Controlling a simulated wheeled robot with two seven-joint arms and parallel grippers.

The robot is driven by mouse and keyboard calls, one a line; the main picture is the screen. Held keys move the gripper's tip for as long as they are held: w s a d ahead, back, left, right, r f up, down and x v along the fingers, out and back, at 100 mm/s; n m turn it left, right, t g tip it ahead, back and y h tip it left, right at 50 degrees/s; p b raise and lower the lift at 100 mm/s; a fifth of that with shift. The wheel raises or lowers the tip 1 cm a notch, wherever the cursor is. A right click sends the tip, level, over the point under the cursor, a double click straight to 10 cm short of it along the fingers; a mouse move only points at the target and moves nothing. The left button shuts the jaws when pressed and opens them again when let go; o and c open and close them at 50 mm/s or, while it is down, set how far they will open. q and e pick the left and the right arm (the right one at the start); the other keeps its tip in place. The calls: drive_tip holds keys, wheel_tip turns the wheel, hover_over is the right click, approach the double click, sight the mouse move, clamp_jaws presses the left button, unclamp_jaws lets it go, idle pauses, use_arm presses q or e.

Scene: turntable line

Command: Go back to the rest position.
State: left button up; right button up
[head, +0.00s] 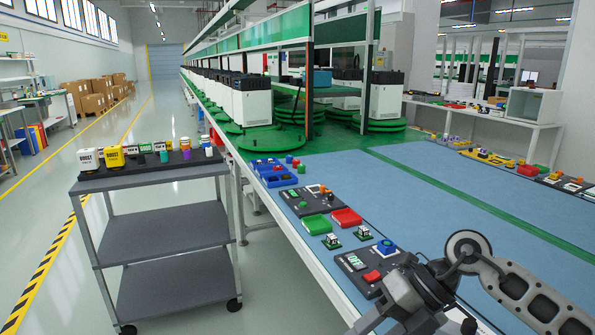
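My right arm comes in from the lower right over the blue work surface (305,169). My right gripper (385,312) is at the bottom edge of the head view, near the front edge of the table. Its fingertips are not clearly shown, so I cannot tell whether it is open or shut, and I see nothing held in it. A dark board (355,264) with a red block (372,276) lies just beyond the gripper; the gripper partly covers it. My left gripper and arm are not in view.
Green tray (317,225), red tray (347,218), blue tray (278,178) and small boards line the table's near edge. A grey cart (163,237) with boxes and cups on top stands at left. White machines (248,105) stand behind. The middle of the blue surface is clear.

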drive_tip(key=s+a+r+m+t+y, duration=0.2)
drive_tip(key=a+m+y, duration=0.1)
drive_tip(key=a+y, duration=0.25)
drive_tip(key=s+a+r+m+t+y, duration=0.2)
drive_tip(key=a+r+m+y, duration=0.1)
drive_tip(key=a+y, duration=0.25)
drive_tip(key=d+f+m+t+h, duration=0.5)
drive_tip(key=f+m+t+h, duration=0.15)
drive_tip(key=m, duration=0.55)
drive_tip(key=d+f+m+t+h, duration=0.6)
drive_tip(key=m+t+h, duration=0.1)
drive_tip(key=m, duration=0.6)
drive_tip(key=s+d+f+m+g+h, duration=0.3)
drive_tip(key=s+f+m+g, duration=0.1)
drive_tip(key=s+f, duration=0.6)
drive_tip(key=shift+f+m+g, duration=0.3)
drive_tip(key=shift+f+g, duration=0.45)
drive_tip(key=shift+f, duration=0.05)
